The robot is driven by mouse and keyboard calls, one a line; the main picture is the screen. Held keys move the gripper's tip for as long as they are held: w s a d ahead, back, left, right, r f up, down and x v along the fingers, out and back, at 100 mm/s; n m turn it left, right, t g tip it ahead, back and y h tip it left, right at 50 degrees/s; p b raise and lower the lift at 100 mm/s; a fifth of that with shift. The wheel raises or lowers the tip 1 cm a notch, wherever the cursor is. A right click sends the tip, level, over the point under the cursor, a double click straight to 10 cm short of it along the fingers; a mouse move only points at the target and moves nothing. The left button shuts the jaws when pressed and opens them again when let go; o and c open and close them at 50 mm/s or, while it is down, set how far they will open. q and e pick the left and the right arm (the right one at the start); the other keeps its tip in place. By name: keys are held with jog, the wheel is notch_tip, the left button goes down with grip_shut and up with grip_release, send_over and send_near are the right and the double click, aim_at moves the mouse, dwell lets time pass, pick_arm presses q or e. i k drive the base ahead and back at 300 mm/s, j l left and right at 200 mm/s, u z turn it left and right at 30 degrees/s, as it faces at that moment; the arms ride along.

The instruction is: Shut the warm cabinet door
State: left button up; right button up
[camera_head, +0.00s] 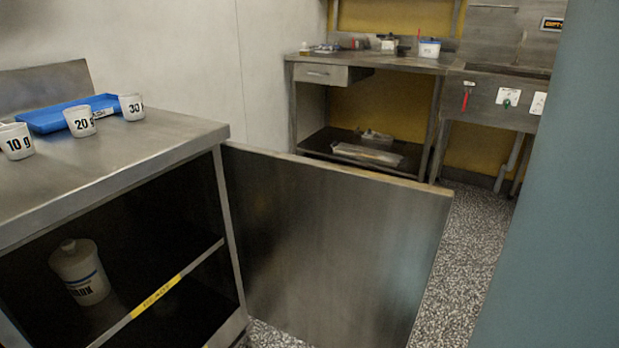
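The warm cabinet (226,200) stands at the left, a steel cabinet with a dark open inside. Its door (335,240) is a flat grey steel panel. The door stands wide open, swung out to the right from the cabinet's right front post. Inside, a white jug (80,272) with dark lettering sits on a shelf with a yellow label strip (155,294) on its front edge. Neither of my grippers is in view, and nothing is seen touching the door.
White cups marked 10 g (15,142), 20 g (80,121) and 30 g (131,106) stand on the cabinet top near a blue tray (50,120). A steel bench (410,64) stands at the back. Speckled floor (465,245) is clear right of the door. A blue-grey surface (560,200) fills the right edge.

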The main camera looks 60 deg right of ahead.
aim_at(330, 254)
jog(key=k+l+u, duration=0.1)
jog(key=k+l, duration=0.35)
jog(key=k+l+u, duration=0.15)
jog(key=k+l, duration=0.4)
jog(key=l, duration=0.35)
jog(key=k+l+u, duration=0.1)
jog(key=l, duration=0.35)
jog(key=k+l+u, duration=0.1)
jog(key=l, duration=0.3)
jog(key=k+l, duration=0.1)
jog(key=l, duration=0.35)
